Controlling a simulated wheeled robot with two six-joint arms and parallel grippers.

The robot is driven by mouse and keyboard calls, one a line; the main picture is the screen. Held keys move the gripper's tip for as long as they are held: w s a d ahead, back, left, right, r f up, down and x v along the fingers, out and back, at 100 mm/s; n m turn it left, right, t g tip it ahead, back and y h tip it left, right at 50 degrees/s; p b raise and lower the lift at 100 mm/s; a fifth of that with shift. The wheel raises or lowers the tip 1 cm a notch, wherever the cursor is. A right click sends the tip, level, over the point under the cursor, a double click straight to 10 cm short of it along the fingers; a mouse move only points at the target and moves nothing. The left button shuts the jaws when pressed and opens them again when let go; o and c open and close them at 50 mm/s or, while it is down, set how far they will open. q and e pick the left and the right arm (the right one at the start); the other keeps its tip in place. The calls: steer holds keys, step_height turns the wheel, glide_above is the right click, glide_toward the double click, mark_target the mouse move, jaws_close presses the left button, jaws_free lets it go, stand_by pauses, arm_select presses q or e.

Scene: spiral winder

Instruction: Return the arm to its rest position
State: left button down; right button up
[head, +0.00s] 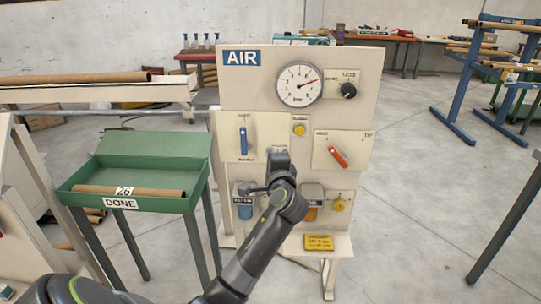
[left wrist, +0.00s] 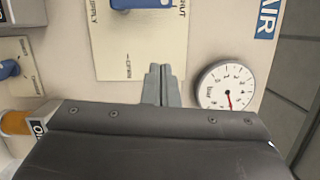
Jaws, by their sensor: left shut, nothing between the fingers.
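My left arm comes in from the bottom of the head view and reaches up to the AIR panel (head: 345,80). My left gripper (head: 278,156) is in front of the middle of the panel, between the blue lever (head: 243,138) and the red lever (head: 338,157). In the left wrist view the gripper (left wrist: 161,72) has its two fingers together with nothing between them. Contact with the panel cannot be told. My right gripper is not in view.
A round gauge (head: 299,84) and a black knob (head: 348,91) sit high on the panel. A yellow knob (head: 339,205) is low right. A green DONE tray (head: 150,205) with a brown tube (head: 128,191) stands at left.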

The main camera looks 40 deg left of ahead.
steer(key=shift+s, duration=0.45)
